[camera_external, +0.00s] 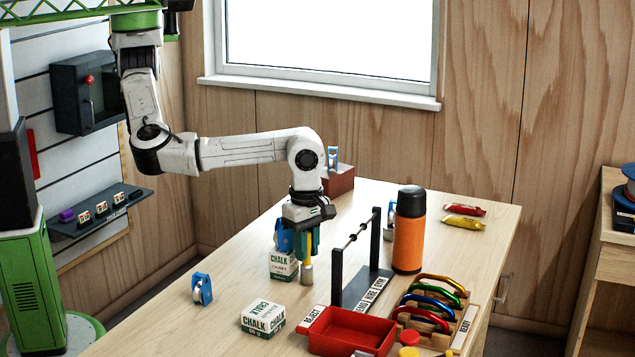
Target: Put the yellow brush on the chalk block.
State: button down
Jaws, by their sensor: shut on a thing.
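My gripper (307,243) points down over the table with its green fingers shut on the yellow brush (308,256). The brush hangs upright, its pale grey end (307,275) down; whether that end touches the table I cannot tell. A white and green chalk block (283,266) stands just left of the brush, with a blue and silver device (284,238) on or behind its top, partly hidden by my gripper. A second chalk block (262,319) lies nearer the front, its top bare.
A black bar stand (357,245) is close right of the brush, then an orange flask (408,240). A red tray (350,332) and a rack of coloured carabiners (435,305) are front right. A blue device (202,288) sits on the left, with clear table around it.

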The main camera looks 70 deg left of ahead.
jog(key=shift+r, duration=0.15)
notch_tip(320, 180, up, 8)
jog(key=shift+b, duration=0.85)
jog(key=s+d+r+m+b, duration=0.15)
jog(key=s+r+m, duration=0.3)
jog(key=s, duration=0.65)
jog(key=s+d+r+m+b, duration=0.15)
jog(key=s+r+m, duration=0.3)
jog(key=s, duration=0.55)
jog(key=shift+w+d+f+p, duration=0.45)
jog(key=shift+w+d+f, duration=0.8)
jog(key=shift+d+f, duration=0.7)
jog(key=shift+w+d+f+p, duration=0.45)
jog(key=shift+w+d+f, duration=0.95)
jog(key=shift+f, duration=0.85)
jog(key=shift+w+d+f+p, duration=0.45)
jog(key=shift+w+d+f, duration=0.65)
jog(key=shift+d+f, duration=0.9)
jog(key=shift+a+f, duration=0.15)
